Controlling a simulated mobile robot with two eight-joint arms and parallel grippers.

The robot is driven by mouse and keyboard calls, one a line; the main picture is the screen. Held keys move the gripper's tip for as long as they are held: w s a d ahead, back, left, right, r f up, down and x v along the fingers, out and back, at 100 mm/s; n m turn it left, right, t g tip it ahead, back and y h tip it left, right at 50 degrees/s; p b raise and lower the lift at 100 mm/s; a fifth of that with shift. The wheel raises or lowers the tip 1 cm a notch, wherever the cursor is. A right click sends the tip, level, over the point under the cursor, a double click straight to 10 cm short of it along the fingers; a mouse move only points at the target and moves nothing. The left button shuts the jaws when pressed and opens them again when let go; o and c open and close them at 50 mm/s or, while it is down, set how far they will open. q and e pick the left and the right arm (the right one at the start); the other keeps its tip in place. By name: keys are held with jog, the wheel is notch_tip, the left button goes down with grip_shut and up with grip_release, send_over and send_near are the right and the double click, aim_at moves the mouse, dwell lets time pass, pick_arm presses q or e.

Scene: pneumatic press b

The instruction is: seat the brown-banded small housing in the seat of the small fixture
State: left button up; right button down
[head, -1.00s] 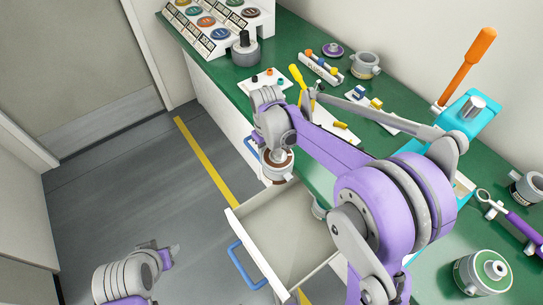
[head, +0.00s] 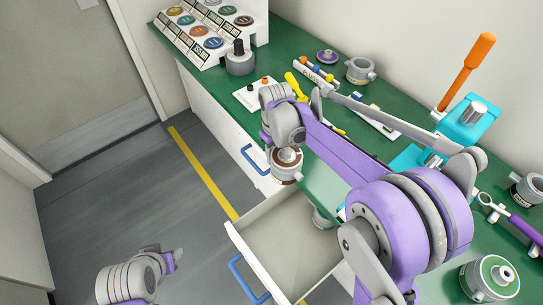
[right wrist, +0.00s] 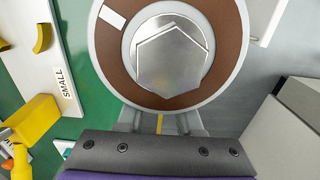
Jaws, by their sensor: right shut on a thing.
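The brown-banded small housing (head: 286,172) hangs in my right gripper (head: 285,153), beside the counter's front edge and above the open drawer's far corner in the head view. In the right wrist view the housing (right wrist: 112,67) shows its brown ring, a white mark and a bright hexagonal centre; my right gripper (right wrist: 160,122) is shut on it at the ring's near side. I cannot pick out the small fixture or its seat for sure; my right arm hides part of the counter. My left gripper (head: 172,258) is low at the left over the floor, apart from everything; its jaws are unclear.
A white drawer (head: 240,240) stands open below my right arm. A cyan press (head: 470,125) with an orange lever stands on the green counter (head: 415,90). A white board marked SMALL (right wrist: 62,75) with yellow pieces lies near the housing. Other housings (head: 361,71) (head: 490,276) stand around.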

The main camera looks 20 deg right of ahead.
jog(key=w+d, duration=0.2)
jog(key=d, duration=0.4)
jog(key=w+d, duration=0.3)
jog(key=d, duration=0.3)
jog(key=w+d+f, duration=0.1)
jog(key=w+d, duration=0.1)
jog(key=d, duration=0.4)
jog(key=shift+w+p, duration=0.25)
jog(key=shift+p, duration=0.05)
jog(key=shift+w+d, duration=0.3)
jog(key=shift+d, duration=0.4)
jog(key=shift+w+d, duration=0.25)
jog(key=shift+d, duration=0.45)
jog(key=shift+f+b, duration=0.5)
jog(key=shift+f, duration=0.75)
jog(key=shift+c, duration=2.4)
grip_release()
notch_tip(320, 180, up, 11)
jog(key=shift+p, duration=0.3)
